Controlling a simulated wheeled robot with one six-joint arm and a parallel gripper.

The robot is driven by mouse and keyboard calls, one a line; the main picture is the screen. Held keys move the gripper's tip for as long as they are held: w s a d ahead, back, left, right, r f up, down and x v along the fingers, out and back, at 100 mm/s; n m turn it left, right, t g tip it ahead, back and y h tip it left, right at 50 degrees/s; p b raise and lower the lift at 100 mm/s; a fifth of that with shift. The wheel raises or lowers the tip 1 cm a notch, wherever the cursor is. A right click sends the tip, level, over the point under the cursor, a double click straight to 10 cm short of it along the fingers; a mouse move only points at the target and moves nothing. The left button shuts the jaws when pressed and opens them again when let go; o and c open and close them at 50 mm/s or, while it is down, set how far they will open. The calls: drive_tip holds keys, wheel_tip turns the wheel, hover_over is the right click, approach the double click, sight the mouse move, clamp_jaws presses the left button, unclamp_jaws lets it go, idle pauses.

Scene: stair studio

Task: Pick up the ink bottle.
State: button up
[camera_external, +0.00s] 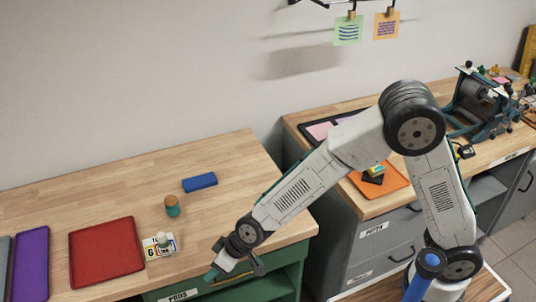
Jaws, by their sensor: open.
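A small teal item with a brown top (172,207) stands upright on the left wooden worktop. It looks like a bottle, but the view is too small to be sure it is the ink bottle. A small pale item with a dark greenish base (166,241) stands at a white and yellow printed card (150,250), nearer the front edge; I cannot tell what it is. My gripper (216,270) is open at the worktop's front edge, right of the card and apart from both items. Its fingers are partly hidden by the wrist.
A red tray (105,252) and a purple tray (30,264) lie at the left. The right bench holds an orange mat (395,180) and a roller press (482,103). The worktop's back right is clear.

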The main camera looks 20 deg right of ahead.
drive_tip(key=a+f+t+y, duration=0.1)
drive_tip(key=a+f+t, duration=0.1)
drive_tip(key=a, duration=0.4)
drive_tip(key=m+t+y, duration=0.1)
drive_tip(key=m+t, duration=0.1)
drive_tip(key=t, duration=0.4)
approach(165, 237)
drive_tip(key=w+a+f, duration=0.1)
drive_tip(key=w+a, duration=0.1)
drive_tip(key=a, duration=0.1)
drive_tip(key=x, duration=0.4)
drive_tip(key=d+x, duration=0.1)
drive_tip(key=x, duration=0.1)
drive_tip(key=shift+w+a+f, duration=0.25)
drive_tip(key=shift+w, duration=0.35)
drive_tip(key=shift+w+a+f, duration=0.15)
drive_tip(key=shift+w+a, duration=0.2)
drive_tip(key=c, duration=1.1)
